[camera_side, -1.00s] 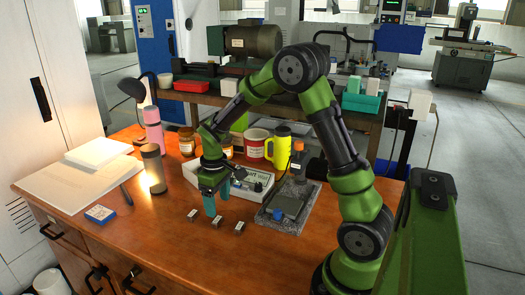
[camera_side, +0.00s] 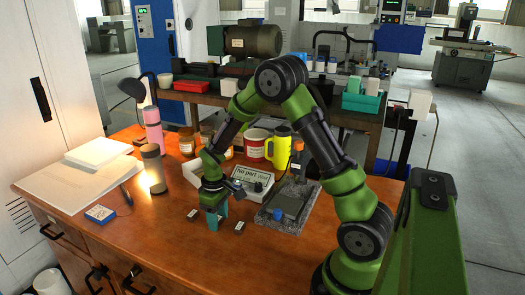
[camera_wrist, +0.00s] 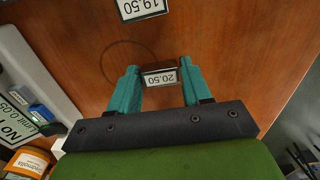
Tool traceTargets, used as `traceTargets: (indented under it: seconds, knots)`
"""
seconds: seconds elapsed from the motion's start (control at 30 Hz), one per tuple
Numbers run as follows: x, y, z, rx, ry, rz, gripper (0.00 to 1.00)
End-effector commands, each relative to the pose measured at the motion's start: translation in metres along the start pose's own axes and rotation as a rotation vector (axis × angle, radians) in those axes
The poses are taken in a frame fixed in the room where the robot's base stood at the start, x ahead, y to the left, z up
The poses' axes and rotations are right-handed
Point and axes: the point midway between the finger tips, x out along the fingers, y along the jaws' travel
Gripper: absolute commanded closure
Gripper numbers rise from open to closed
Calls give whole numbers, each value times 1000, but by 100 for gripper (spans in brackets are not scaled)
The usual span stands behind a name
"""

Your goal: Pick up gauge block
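My gripper (camera_side: 216,218) points down at the wooden desk, and its teal fingers also show in the wrist view (camera_wrist: 160,84). A small gauge block marked 20.50 (camera_wrist: 160,78) lies between the fingertips in the wrist view, with a narrow gap on each side. The fingers are open around it. A second gauge block, marked 19.50 (camera_wrist: 143,8), is at the top edge of that view, apart from the fingers. In the side view one small block (camera_side: 193,215) lies left of my gripper and another (camera_side: 240,227) right of it. The block between the fingers is mostly hidden there.
Behind my gripper is a sign box reading "No part" (camera_side: 243,180). The front desk is clear.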

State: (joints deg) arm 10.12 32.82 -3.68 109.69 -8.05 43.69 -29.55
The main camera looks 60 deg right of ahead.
Motion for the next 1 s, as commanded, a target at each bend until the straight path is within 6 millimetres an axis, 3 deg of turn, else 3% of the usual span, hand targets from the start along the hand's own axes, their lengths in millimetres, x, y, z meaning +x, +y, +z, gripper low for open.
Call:
traceTargets:
  seconds: [0.03, 0.27, 0.57, 0.87, 1.0]
  knots:
    - [0, 0, 0, 0, 0, 0, 60]
    - [0, 0, 0, 0, 1, 0, 92]
    - [-3, 0, 0, 0, 2, 1, 92]
    - [-37, 0, -1, 0, 6, 2, 92]
    - [-39, -8, 28, 0, 0, 0, 92]
